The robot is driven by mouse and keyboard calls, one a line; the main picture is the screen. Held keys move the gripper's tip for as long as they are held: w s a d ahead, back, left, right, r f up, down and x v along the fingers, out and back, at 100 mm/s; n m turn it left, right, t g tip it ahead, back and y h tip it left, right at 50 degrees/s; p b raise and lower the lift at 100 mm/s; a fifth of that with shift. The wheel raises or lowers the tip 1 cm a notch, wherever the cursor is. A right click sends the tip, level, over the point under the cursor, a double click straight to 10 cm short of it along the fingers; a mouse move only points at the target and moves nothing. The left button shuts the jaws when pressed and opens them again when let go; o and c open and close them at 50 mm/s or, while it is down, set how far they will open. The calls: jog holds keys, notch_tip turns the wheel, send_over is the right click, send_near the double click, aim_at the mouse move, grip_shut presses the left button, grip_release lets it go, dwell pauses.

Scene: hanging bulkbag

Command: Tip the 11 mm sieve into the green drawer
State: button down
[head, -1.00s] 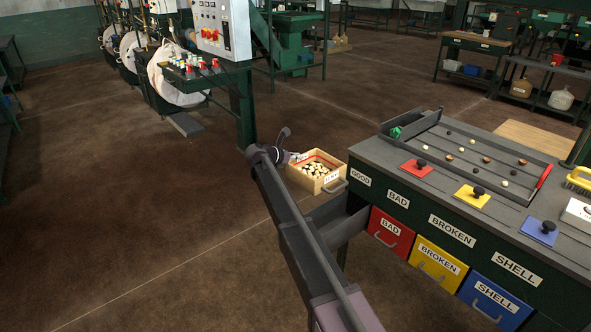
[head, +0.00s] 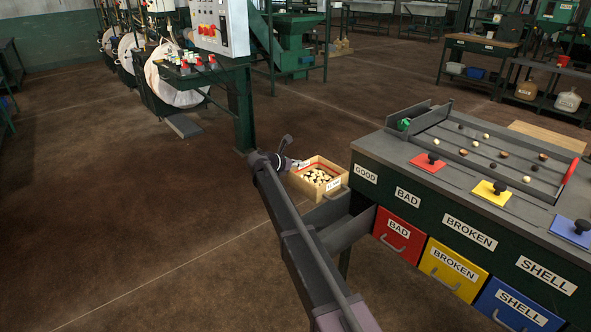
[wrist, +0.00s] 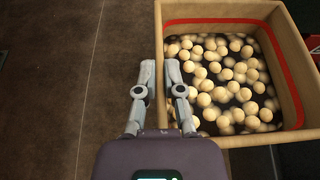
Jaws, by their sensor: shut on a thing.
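The sieve is a wooden box (head: 336,187) with a red band inside and a white label whose text is too small to read. It holds many pale round nuts with dark gaps between them. My gripper (head: 284,162) is shut on the sieve's left wall; in the wrist view its fingers (wrist: 159,78) straddle the wooden wall (wrist: 159,45). The sieve looks level, held off the floor at the left end of the sorting table. A grey open drawer or trough (head: 348,231) juts out below the GOOD label, partly behind my arm. No green drawer front shows.
The sorting table (head: 375,150) fills the right, with red (head: 398,234), yellow (head: 452,270) and blue (head: 515,305) drawers shut in its front. Loose nuts lie on its top. A control cabinet (head: 222,28) on a green post stands behind. The floor at left is clear.

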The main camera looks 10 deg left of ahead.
jog(key=shift+s+a, duration=0.1)
dwell(0.5)
notch_tip(320, 180, up, 6)
jog(key=s+d+m+t+y+p, duration=0.1)
jog(key=s+d+m+p, duration=0.1)
jog(key=p, duration=0.3)
jog(key=shift+d+f+p, duration=0.15)
jog(key=shift+d+p, duration=0.2)
jog(key=shift+d, duration=0.1)
dwell(1.7)
jog(key=shift+s+d+r+m+t+y+p, duration=0.2)
jog(key=shift+s+d+r+m+p, duration=0.15)
jog(key=shift+r+p, duration=0.25)
jog(key=shift+s+d+r+m+t+y+p, duration=0.1)
jog(key=shift+s+d+r+m+y+p, duration=0.15)
jog(key=shift+d+r+m+p, duration=0.35)
jog(key=shift+s+d+r+m+t+y+p, duration=0.15)
jog(key=shift+s+r+p, duration=0.25)
jog(key=shift+r, duration=0.4)
jog(key=shift+s+d+r+m+t+y+p, duration=0.3)
jog(key=shift+d+r+m+p, duration=0.2)
jog(key=shift+r, duration=0.2)
jog(key=shift+s+d+r+m+t+y+p, duration=0.3)
jog(key=shift+r+m+p, duration=0.2)
jog(key=shift+r, duration=0.2)
